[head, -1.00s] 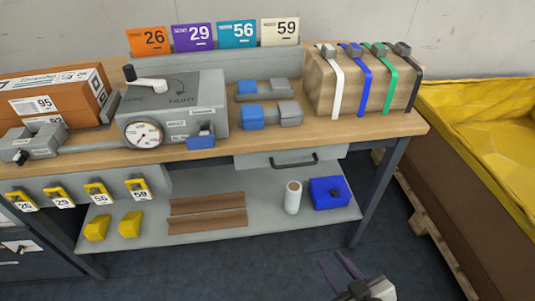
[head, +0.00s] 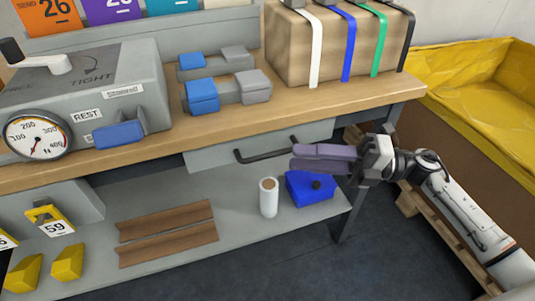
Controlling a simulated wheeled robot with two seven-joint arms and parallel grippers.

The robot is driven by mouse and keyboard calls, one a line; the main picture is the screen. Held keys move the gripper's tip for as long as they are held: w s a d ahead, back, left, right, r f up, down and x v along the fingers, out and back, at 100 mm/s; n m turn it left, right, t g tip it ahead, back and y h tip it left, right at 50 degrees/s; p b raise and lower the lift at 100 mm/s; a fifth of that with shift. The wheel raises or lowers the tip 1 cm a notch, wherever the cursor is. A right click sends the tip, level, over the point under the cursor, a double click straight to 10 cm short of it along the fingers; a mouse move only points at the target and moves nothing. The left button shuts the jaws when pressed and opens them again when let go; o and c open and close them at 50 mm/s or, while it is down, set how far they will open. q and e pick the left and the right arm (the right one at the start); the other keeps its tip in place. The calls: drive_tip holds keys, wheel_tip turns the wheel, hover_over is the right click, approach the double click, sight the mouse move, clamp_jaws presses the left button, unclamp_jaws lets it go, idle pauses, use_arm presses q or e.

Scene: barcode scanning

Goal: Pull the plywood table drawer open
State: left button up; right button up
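The drawer (head: 212,158) has a grey front and sits under the plywood table top (head: 215,122), with no opening visible above it. Its dark bar handle (head: 262,153) runs across the front. My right gripper (head: 294,158) comes in from the right, with its purple fingers pointing left toward the handle's right end. The fingers look apart, one above the other, with nothing seen between them. The fingertips are close to the handle; I cannot tell if they touch it. My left gripper is out of view.
The lower shelf (head: 235,225) holds a white roll (head: 268,198), a blue box (head: 308,188) and brown strips (head: 165,232). A table leg (head: 348,215) stands behind my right gripper. A strapped carton (head: 285,50) sits above the drawer. A yellow-lined crate (head: 470,100) is at right.

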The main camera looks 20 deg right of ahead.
sight(268, 155)
drive_tip(key=x, duration=0.7)
drive_tip(key=shift+w+a, duration=0.15)
drive_tip(key=shift+a, duration=0.2)
clamp_jaws()
